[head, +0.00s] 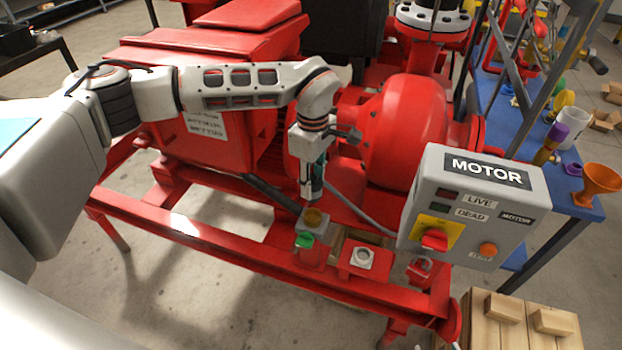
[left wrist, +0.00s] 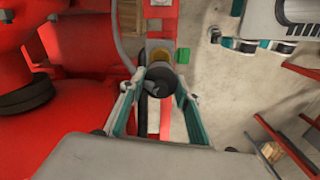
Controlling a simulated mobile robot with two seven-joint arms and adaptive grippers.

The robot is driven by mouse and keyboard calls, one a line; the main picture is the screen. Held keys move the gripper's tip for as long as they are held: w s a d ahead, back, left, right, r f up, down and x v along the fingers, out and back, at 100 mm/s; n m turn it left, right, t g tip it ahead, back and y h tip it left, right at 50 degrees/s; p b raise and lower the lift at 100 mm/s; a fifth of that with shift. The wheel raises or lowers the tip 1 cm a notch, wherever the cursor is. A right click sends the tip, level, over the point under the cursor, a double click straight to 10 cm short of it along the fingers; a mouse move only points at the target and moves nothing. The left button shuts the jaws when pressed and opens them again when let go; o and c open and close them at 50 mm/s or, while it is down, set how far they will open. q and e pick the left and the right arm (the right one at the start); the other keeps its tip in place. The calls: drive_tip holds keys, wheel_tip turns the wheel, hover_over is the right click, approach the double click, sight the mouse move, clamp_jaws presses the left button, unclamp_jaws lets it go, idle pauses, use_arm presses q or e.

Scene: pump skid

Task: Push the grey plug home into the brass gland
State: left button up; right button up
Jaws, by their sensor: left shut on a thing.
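My left gripper (head: 313,190) points down over the skid's front rail. In the left wrist view, its teal fingers (left wrist: 159,85) are shut on the dark grey plug (left wrist: 156,88), which sits between the tips. The brass gland (head: 314,218) is directly below the fingers in the head view. Its yellowish rim (left wrist: 159,57) shows just past the plug in the left wrist view. The plug's far end is hidden, so I cannot tell whether it touches or enters the gland. What looks like my right gripper (left wrist: 262,45) is at the upper right of that view; its opening is unclear.
A green piece (head: 304,240) sits in front of the gland. The grey MOTOR box (head: 475,205) stands further right. The red pump (head: 400,130) rises behind.

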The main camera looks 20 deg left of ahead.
use_arm(q)
drive_tip(key=shift+f+b, duration=0.4)
drive_tip(key=shift+f, duration=0.25)
wheel_tip(320, 180, down, 2)
drive_tip(key=shift+f+b, duration=0.15)
drive_tip(key=shift+b, duration=0.7)
drive_tip(key=shift+f+b, duration=0.55)
drive_tip(key=shift+f, duration=0.2)
use_arm(e)
drive_tip(key=shift+w+a+f+y, duration=0.2)
drive_tip(key=shift+a+f, duration=0.15)
drive_tip(key=shift+f, duration=0.15)
drive_tip(key=shift+w+a+f+y, duration=0.15)
drive_tip(key=shift+a+f, duration=0.15)
drive_tip(key=shift+f, duration=0.15)
use_arm(q)
drive_tip(key=shift+p, duration=0.4)
use_arm(e)
drive_tip(key=shift+r, duration=0.4)
use_arm(q)
drive_tip(key=shift+f+b, duration=0.8)
drive_tip(key=shift+f, duration=0.95)
use_arm(e)
drive_tip(key=shift+f, duration=0.9)
use_arm(q)
drive_tip(key=o, duration=1.3)
